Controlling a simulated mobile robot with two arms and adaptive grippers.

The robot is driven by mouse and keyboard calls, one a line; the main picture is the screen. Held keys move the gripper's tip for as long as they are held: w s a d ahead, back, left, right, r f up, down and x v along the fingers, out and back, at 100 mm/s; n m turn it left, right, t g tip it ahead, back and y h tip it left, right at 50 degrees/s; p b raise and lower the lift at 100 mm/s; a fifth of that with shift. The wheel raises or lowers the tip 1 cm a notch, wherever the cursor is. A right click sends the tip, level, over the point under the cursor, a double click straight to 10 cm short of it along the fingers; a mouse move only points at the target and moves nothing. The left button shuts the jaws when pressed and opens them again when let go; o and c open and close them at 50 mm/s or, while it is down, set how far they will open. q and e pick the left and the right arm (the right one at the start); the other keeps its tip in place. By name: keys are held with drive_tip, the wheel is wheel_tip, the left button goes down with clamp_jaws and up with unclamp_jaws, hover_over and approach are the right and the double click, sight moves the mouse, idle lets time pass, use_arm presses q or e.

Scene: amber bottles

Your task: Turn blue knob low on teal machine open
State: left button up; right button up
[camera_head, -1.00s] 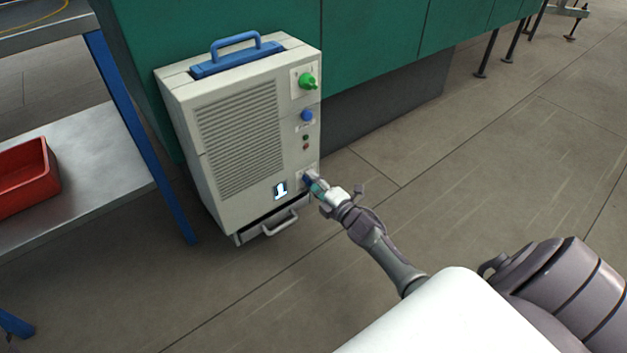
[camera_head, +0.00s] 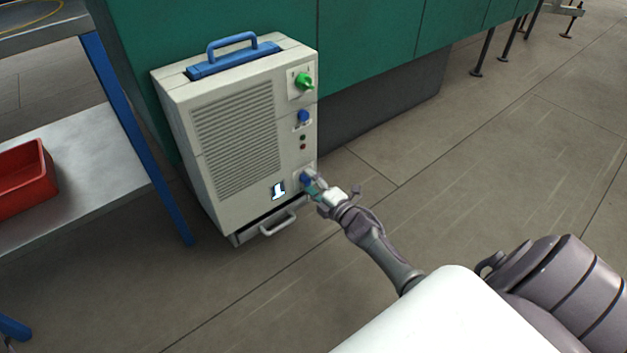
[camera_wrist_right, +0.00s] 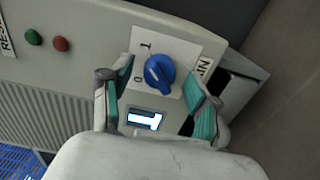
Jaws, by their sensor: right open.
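The blue knob (camera_head: 305,179) sits low on the right of the front of a cream-white machine (camera_head: 222,203); this machine is not teal. In the right wrist view the knob (camera_wrist_right: 159,73) is on a white plate marked 0 and I, and its pale mark faces the 0 side. My right gripper (camera_head: 314,186) is at the knob. In the wrist view the open gripper (camera_wrist_right: 157,88) has its teal-padded fingers on either side of the knob, with a gap on each side. My left gripper is not in view.
Higher on the panel are a green knob (camera_head: 304,81) and another blue knob (camera_head: 303,116). A drawer handle (camera_head: 278,225) juts out below. A teal cabinet (camera_head: 380,48) stands behind. A shelf with a red bin (camera_head: 27,180) is at left. The floor at right is clear.

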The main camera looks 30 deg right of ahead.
drive_tip(key=s+d, duration=0.1)
drive_tip(key=s, duration=1.1)
